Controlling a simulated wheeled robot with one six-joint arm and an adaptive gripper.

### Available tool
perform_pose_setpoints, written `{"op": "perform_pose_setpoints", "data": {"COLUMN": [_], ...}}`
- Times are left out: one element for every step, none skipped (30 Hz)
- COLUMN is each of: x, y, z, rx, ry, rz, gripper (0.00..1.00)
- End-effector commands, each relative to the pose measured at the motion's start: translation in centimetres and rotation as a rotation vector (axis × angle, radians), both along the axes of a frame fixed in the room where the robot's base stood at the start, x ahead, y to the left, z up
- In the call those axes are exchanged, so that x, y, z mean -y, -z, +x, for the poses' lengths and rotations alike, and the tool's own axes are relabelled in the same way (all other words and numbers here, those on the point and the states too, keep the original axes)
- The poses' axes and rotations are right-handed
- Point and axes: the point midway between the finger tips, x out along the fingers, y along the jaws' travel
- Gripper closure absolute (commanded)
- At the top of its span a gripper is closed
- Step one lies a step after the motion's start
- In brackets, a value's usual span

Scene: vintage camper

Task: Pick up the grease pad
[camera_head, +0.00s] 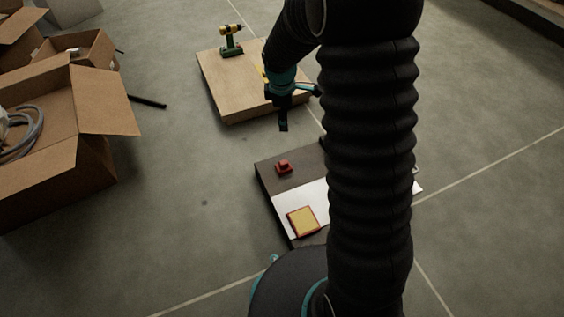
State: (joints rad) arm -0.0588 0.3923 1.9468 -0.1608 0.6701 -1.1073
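A flat square pad with a yellow top and a reddish-brown rim, which looks like the grease pad (302,221), lies on the white strip of a low dark board (273,187) on the floor. My gripper (283,126) hangs above and beyond that board, pointing down, well apart from the pad. Its fingers are small and dark here, so I cannot tell whether they are open. Nothing shows clearly in them. My arm hides the right part of the board.
A small red block-like object (284,167) sits on the board behind the pad. A wooden board (226,86) with a green and yellow drill (230,41) lies farther back. Open cardboard boxes (105,105) stand at the left, with a black rod (148,101) nearby. Bare floor lies between.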

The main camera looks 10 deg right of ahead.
Motion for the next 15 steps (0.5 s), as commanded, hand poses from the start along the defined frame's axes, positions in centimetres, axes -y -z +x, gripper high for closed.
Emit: {"op": "perform_pose_setpoints", "data": {"x": [-0.2,-0.3,-0.4,-0.4,-0.5,-0.6,-0.7,-0.8,-0.8,-0.9,-0.9,-1.0,-1.0,-1.0,-1.0], "y": [2.8,4.1,5.9,7.2,8.5,10.2,11.3,12.4,13.7,14.6,15.4,16.3,16.9,17.4,17.9], "z": [0.9,1.4,2.0,2.4,2.7,3.2,3.4,3.7,3.9,4.1,4.2,4.3,4.4,4.5,4.6], "rx": [-0.028,-0.040,-0.057,-0.070,-0.082,-0.096,-0.106,-0.115,-0.128,-0.135,-0.142,-0.149,-0.154,-0.157,-0.162], "ry": [-0.056,-0.091,-0.138,-0.173,-0.206,-0.249,-0.279,-0.306,-0.340,-0.363,-0.384,-0.408,-0.424,-0.436,-0.451], "rz": [-0.011,-0.017,-0.025,-0.032,-0.036,-0.042,-0.046,-0.050,-0.053,-0.056,-0.058,-0.061,-0.062,-0.063,-0.065], "gripper": [0.19,0.19,0.19,0.19,0.19,0.19,0.19,0.19,0.19,0.19,0.19,0.19,0.19,0.19,0.19]}}
